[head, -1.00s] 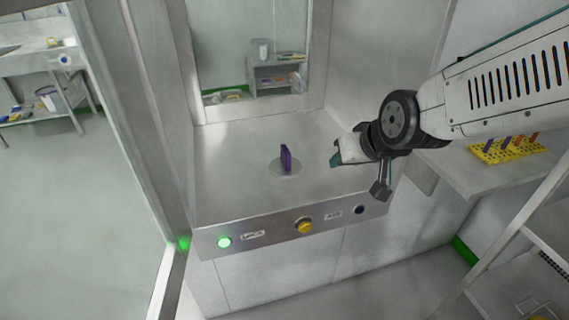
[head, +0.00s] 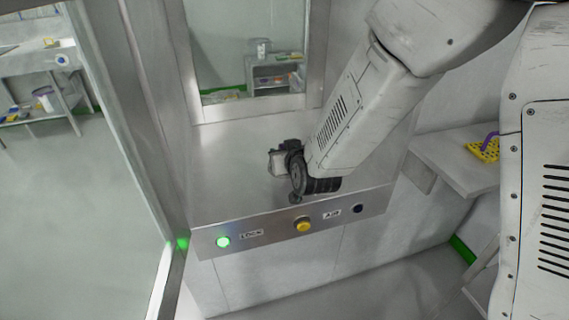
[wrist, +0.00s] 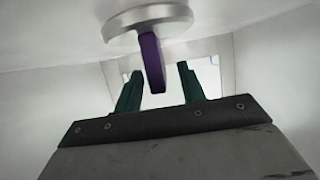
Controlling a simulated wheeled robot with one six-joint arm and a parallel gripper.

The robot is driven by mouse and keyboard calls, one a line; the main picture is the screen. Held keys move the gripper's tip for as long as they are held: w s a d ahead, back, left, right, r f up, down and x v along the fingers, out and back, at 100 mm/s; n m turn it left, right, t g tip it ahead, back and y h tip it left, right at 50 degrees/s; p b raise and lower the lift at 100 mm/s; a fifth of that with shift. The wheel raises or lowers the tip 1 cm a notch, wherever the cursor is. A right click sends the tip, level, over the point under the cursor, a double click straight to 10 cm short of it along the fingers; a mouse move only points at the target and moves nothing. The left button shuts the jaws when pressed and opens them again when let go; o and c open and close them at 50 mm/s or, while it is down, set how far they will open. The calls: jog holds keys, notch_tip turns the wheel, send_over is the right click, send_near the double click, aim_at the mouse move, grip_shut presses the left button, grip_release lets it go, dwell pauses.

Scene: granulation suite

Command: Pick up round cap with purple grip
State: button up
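The round cap (wrist: 118,24) is a flat grey metal disc with an upright purple grip (wrist: 151,62) in its middle. It shows in the wrist view, where the grip reaches between the two green fingers of my gripper (wrist: 158,84). The fingers are open, with a visible gap on each side of the grip.
The counter's front panel carries a lit green button (head: 223,242), a yellow button (head: 302,225) and a dark button (head: 357,209). A window frame (head: 250,108) rises behind the counter. A yellow rack (head: 484,150) stands on a shelf at the right.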

jog(key=shift+x, duration=1.35)
jog(key=shift+r, duration=0.1)
grip_shut()
jog(key=shift+r, duration=0.15)
